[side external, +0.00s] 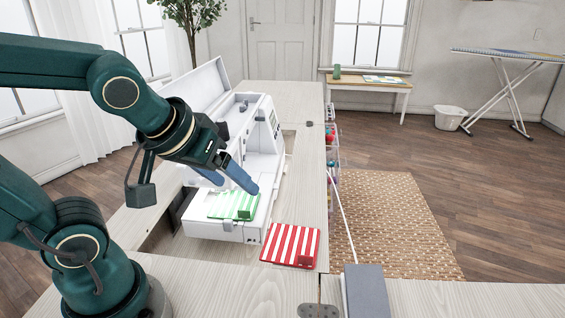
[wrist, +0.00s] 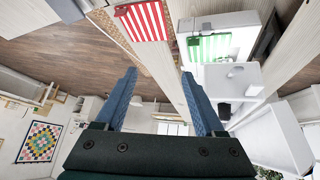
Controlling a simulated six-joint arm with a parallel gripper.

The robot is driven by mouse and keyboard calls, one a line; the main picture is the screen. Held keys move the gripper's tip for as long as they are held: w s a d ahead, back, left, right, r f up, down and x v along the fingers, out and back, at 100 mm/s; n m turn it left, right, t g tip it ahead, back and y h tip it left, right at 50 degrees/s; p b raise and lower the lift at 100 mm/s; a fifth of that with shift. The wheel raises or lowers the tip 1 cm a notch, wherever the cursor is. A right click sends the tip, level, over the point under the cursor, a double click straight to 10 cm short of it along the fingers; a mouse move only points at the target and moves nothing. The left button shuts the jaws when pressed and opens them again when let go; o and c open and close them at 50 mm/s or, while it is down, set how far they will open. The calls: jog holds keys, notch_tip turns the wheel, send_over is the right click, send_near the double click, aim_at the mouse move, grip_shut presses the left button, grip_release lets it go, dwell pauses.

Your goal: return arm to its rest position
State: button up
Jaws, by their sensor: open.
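My gripper (side external: 247,182) is above the white sewing machine (side external: 262,150), angled down to the right in the side view. In the wrist view its two blue fingers (wrist: 158,73) are spread apart with nothing between them. A green-and-white striped piece (side external: 236,205) lies on the machine's bed, below the fingers; it also shows in the wrist view (wrist: 213,47). A red-and-white striped piece (side external: 291,244) lies on the cabinet top in front of the machine, and in the wrist view (wrist: 141,21) it is at the top. Whether the fingertips touch anything is not clear.
The pale wooden cabinet top (side external: 170,272) surrounds the machine's opening. The machine's white lid (side external: 205,95) stands raised behind my gripper. A grey box (side external: 365,290) is at the front right. Spools (side external: 330,140) hang along the cabinet's right side. Open floor (side external: 400,150) lies to the right.

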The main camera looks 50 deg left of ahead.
jog(key=s+d+f+m+g+h, duration=0.1)
jog(key=s+d+m, duration=0.2)
jog(key=s+m, duration=0.2)
jog(key=shift+s+d+h, duration=0.15)
jog(key=shift+d+h, duration=0.25)
jog(key=shift+c, duration=0.3)
